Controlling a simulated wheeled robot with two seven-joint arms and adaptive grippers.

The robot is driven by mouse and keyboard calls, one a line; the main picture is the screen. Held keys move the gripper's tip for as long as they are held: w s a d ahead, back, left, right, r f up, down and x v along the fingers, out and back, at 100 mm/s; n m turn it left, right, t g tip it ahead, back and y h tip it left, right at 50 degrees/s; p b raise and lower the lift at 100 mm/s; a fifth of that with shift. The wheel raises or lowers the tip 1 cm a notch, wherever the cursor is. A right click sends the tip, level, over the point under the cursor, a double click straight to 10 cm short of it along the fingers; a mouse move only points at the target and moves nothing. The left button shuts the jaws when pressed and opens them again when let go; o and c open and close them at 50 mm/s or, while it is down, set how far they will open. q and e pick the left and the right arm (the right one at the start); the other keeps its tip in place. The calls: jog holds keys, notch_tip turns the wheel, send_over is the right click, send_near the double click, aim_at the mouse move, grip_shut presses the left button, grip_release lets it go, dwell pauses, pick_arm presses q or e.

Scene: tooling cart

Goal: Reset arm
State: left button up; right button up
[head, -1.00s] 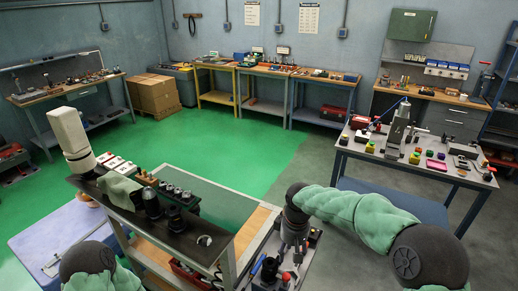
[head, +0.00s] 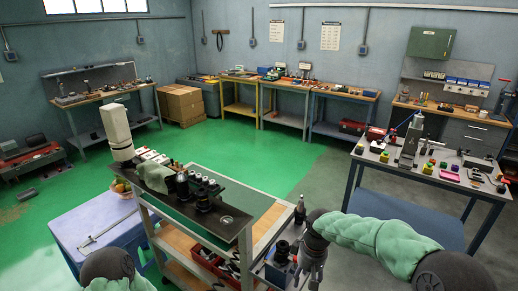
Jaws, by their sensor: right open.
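My right arm, in a green sleeve, comes in from the lower right. My right gripper (head: 312,262) points down over the right end of the tooling cart, near a blue-and-dark block (head: 280,266). It is open, and I see nothing held in it. My left arm shows only as a dark joint and green sleeve at the bottom left; its gripper is out of view. The tooling cart (head: 262,203) stands in front of me, with a dark upper shelf (head: 228,222) holding several dark tool holders (head: 202,192).
A tall white unit (head: 117,132) stands at the cart's left end. A blue-topped table (head: 88,222) is at left. A workbench (head: 402,169) with a press (head: 411,140) and small coloured parts stands at right. Open green floor (head: 230,140) lies beyond the cart.

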jog(key=s+a+f+m+y+b, duration=0.1)
jog(key=s+a+f+b, duration=0.2)
jog(key=f, duration=0.9)
jog(key=s+a+f+m+y+b, duration=0.1)
jog(key=s+f+m+y+b, duration=0.3)
jog(key=f, duration=0.9)
pick_arm(q)
notch_tip(320, 180, down, 12)
jog(key=b, duration=0.4)
jog(key=shift+w+r, duration=0.25)
pick_arm(e)
jog(key=s+f+m+h, duration=0.1)
jog(key=s+f+m, duration=0.1)
jog(key=s+f, duration=1.1)
jog(key=s, duration=0.2)
jog(key=shift+s+a+f+t+h, duration=0.3)
jog(key=shift+s+f+h, duration=0.1)
